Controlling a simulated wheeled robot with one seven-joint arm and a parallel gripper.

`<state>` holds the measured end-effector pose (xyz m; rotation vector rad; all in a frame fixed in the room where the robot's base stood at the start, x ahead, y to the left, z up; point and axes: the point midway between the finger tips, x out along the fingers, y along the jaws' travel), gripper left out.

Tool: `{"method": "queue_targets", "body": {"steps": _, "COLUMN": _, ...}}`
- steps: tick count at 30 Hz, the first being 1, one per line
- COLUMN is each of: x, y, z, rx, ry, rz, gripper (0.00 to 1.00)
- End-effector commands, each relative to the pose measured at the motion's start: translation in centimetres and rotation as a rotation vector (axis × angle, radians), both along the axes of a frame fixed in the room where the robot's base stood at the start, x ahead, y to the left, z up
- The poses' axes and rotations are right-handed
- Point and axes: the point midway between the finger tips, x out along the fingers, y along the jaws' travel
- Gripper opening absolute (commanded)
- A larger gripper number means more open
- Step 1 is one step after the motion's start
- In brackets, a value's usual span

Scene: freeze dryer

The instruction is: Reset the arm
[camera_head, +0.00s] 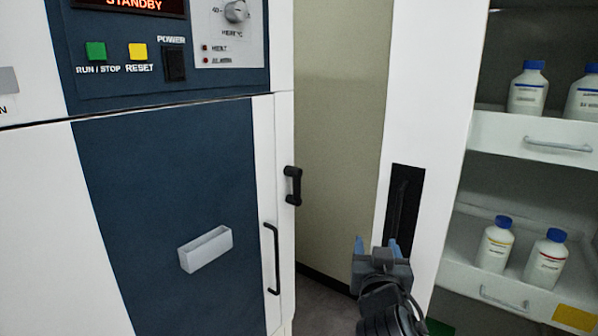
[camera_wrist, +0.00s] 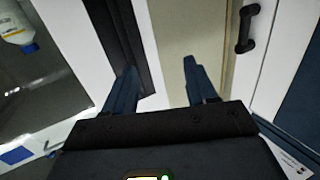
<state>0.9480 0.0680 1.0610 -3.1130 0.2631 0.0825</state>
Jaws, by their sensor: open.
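My gripper (camera_head: 376,246) is at the lower middle right of the head view, with its two blue fingers pointing up and away. In the wrist view my gripper (camera_wrist: 156,80) has its fingers spread apart with nothing between them. It is in front of the gap between the dryer and the white shelf cabinet. One finger lies close to the cabinet's dark recess in the picture; I cannot tell whether they touch. The freeze dryer (camera_head: 165,200) stands at the left, with its blue door shut and its display reading STANDBY.
The dryer has black handles (camera_head: 292,186) on its right edge and a pale box-like holder (camera_head: 206,249) on its door. The white cabinet panel (camera_head: 425,80) stands close on the right. Its pull-out shelves (camera_head: 500,130) hold several white bottles with blue caps (camera_head: 548,258).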

Motion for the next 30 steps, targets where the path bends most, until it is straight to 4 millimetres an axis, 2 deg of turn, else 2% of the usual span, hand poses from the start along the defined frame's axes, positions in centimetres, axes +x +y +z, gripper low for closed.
{"method": "queue_targets", "body": {"steps": 1, "x": -2.0, "y": -0.4, "z": -2.4, "rx": -0.003, "ry": 0.025, "rz": 0.018, "gripper": 0.57}}
{"method": "queue_targets", "body": {"steps": 6, "x": -8.4, "y": -1.1, "z": -8.0, "rx": -0.012, "ry": 0.078, "rz": 0.082, "gripper": 0.57}}
{"method": "queue_targets", "body": {"steps": 9, "x": -12.5, "y": -1.5, "z": -10.6, "rx": -0.014, "ry": 0.106, "rz": 0.115, "gripper": 0.57}}
{"method": "queue_targets", "body": {"steps": 15, "x": -21.0, "y": -2.5, "z": -14.1, "rx": -0.011, "ry": 0.146, "rz": 0.167, "gripper": 0.57}}
{"method": "queue_targets", "body": {"steps": 22, "x": -30.7, "y": -3.6, "z": -15.4, "rx": -0.001, "ry": 0.179, "rz": 0.203, "gripper": 0.57}}
{"method": "queue_targets", "body": {"steps": 26, "x": -36.0, "y": -4.2, "z": -14.9, "rx": 0.004, "ry": 0.193, "rz": 0.211, "gripper": 0.57}}
{"method": "queue_targets", "body": {"steps": 30, "x": -41.2, "y": -4.9, "z": -13.5, "rx": 0.009, "ry": 0.202, "rz": 0.213, "gripper": 0.57}}
